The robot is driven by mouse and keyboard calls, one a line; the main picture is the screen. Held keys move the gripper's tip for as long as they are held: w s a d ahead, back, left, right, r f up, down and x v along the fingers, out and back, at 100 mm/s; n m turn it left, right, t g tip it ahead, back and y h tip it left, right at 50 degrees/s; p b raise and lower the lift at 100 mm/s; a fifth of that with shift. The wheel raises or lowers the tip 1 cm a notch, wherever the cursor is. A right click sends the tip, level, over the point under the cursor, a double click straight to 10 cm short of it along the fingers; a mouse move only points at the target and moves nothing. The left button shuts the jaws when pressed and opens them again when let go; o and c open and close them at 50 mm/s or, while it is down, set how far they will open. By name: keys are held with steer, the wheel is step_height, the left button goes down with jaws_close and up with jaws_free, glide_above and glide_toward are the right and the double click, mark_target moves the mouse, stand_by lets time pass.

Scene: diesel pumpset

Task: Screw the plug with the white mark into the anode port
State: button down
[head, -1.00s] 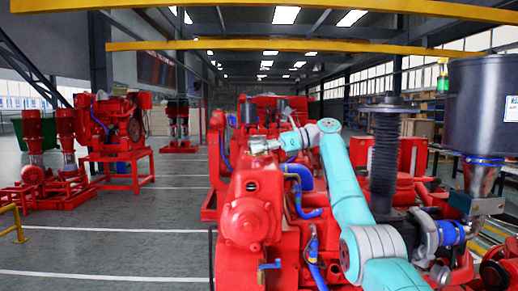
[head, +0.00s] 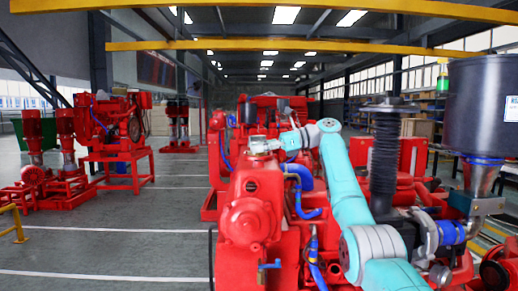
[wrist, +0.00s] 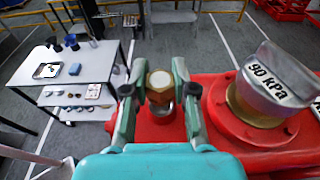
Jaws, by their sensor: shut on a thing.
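My gripper (wrist: 159,92) is shut on a plug (wrist: 160,80) in the wrist view. The plug has a brass-coloured rim and a pale, whitish top; I cannot make out a separate mark. It stands between the two fingers, over the red housing (wrist: 155,130). A dark, ring-like shape shows just below the plug, but I cannot tell if it is the anode port or if the threads are engaged. In the head view my gripper (head: 265,147) is over the top of the red engine (head: 255,190), too small to show the plug.
A metal cap labelled "90 kPa" (wrist: 275,80) stands on the housing close right of my gripper. A white trolley (wrist: 62,68) with cups, a tray and small parts stands at the left. Blue pipes (head: 305,180) and a black spring-like column (head: 384,150) are near my arm.

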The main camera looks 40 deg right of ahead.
steer(key=shift+f, duration=1.15)
stand_by(0.4)
steer(key=m+t+h, duration=0.5)
steer(key=m+h, duration=0.1)
steer(key=h, duration=0.1)
steer(key=shift+a+m+t, duration=0.15)
steer(key=shift+m+t, duration=0.25)
steer(key=m+t+h, duration=0.1)
steer(key=m+h, duration=0.3)
steer(key=h, duration=0.1)
steer(key=shift+m+h, duration=0.7)
steer(key=shift+h, duration=0.3)
steer(key=c, duration=1.1)
jaws_free()
steer(key=shift+o, duration=0.2)
steer(key=shift+d, duration=0.2)
